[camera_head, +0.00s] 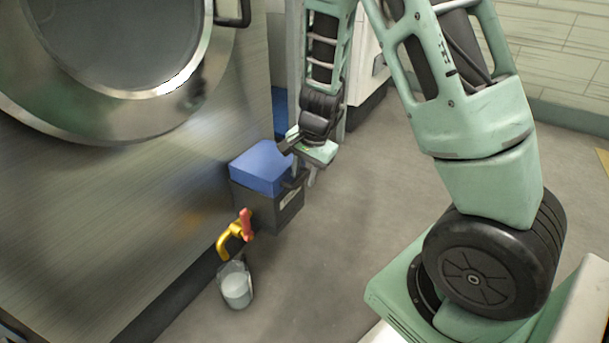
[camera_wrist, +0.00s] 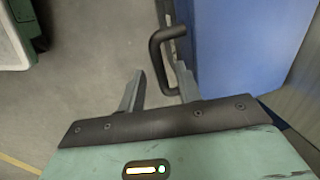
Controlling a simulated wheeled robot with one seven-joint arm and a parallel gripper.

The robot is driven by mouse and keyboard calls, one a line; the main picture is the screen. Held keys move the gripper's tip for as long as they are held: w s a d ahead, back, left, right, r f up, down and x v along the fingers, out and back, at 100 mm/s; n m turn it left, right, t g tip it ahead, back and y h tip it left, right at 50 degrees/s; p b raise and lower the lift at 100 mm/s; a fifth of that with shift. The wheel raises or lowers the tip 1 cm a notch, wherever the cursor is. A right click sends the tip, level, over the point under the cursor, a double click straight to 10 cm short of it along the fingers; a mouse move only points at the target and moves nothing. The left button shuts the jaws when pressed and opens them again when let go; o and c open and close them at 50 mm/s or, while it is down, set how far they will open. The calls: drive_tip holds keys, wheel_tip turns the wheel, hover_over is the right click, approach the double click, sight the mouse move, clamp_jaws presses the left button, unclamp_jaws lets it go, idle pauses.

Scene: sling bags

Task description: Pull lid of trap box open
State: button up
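The trap box (camera_head: 262,206) is a dark grey box with a blue lid (camera_head: 262,166), low against the side of a metal machine. In the wrist view the blue lid (camera_wrist: 245,45) fills the upper right, and a black bar handle (camera_wrist: 156,48) stands out to its left. My gripper (camera_head: 304,176) is at the box's right side, by the handle. In the wrist view my gripper (camera_wrist: 160,72) is open, its two fingers apart. The handle's near end shows in the gap, closer to the right finger. I cannot tell whether they touch.
A large metal machine with a round door (camera_head: 120,40) stands at the left. A yellow pipe with a red valve handle (camera_head: 245,222) and a clear container (camera_head: 236,288) are below the box. Grey floor (camera_head: 365,210) is clear to the right.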

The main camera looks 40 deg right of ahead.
clamp_jaws()
drive_tip(key=shift+d, duration=0.15)
